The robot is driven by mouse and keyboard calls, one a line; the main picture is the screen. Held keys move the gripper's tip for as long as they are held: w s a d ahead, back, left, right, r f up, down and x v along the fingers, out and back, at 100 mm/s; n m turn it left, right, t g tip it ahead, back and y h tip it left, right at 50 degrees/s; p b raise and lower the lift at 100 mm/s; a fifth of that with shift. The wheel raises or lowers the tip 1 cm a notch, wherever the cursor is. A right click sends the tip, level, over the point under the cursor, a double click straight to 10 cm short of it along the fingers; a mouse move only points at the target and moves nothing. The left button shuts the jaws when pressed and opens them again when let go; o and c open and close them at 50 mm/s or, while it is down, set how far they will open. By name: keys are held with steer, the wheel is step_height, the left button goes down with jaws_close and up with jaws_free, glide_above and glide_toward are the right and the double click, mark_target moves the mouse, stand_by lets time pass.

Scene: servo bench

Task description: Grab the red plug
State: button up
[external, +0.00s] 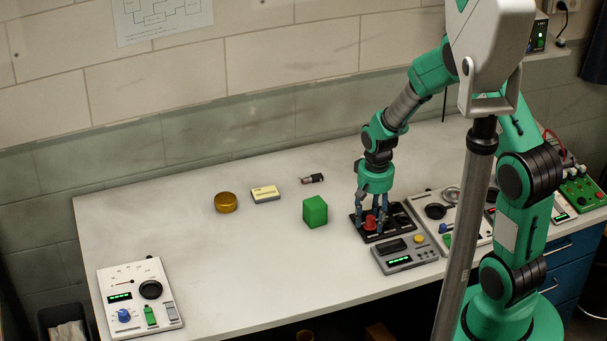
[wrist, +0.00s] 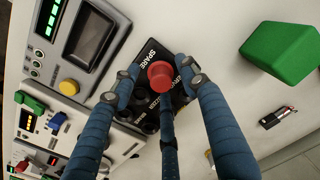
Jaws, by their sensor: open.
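The red plug (external: 370,223) stands on a black panel (external: 398,232) on the bench. In the wrist view the red plug (wrist: 161,75) shows its round top, and the black panel (wrist: 150,48) carries white lettering, part of it reading "SPARE". My gripper (external: 373,208) is open right above the panel, its fingers around the plug. In the wrist view the fingers of my gripper (wrist: 163,82) stand on both sides of the plug, with another finger below it. I cannot tell whether any finger touches it. The fingers hide part of the panel.
A grey device (external: 405,256) with a yellow button sits just in front of the panel. A green block (external: 315,211) stands to the left. White control panels (external: 462,222) lie to the right. The bench's middle left (external: 200,260) is clear.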

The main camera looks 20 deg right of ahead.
mark_target(371, 218)
stand_by(0.3)
jaws_close()
stand_by(0.3)
steer(key=shift+r, duration=0.8)
step_height(371, 218, up, 2)
steer(key=shift+r+p, duration=0.1)
steer(key=shift+p, duration=0.35)
steer(key=s+d, duration=0.1)
steer(key=s, duration=0.4)
steer(key=s+d+p, duration=0.1)
steer(key=s, duration=0.4)
steer(key=s+d+r, duration=0.1)
steer(key=s, duration=0.4)
steer(key=shift+s+r, duration=0.1)
steer(key=shift+s, duration=0.3)
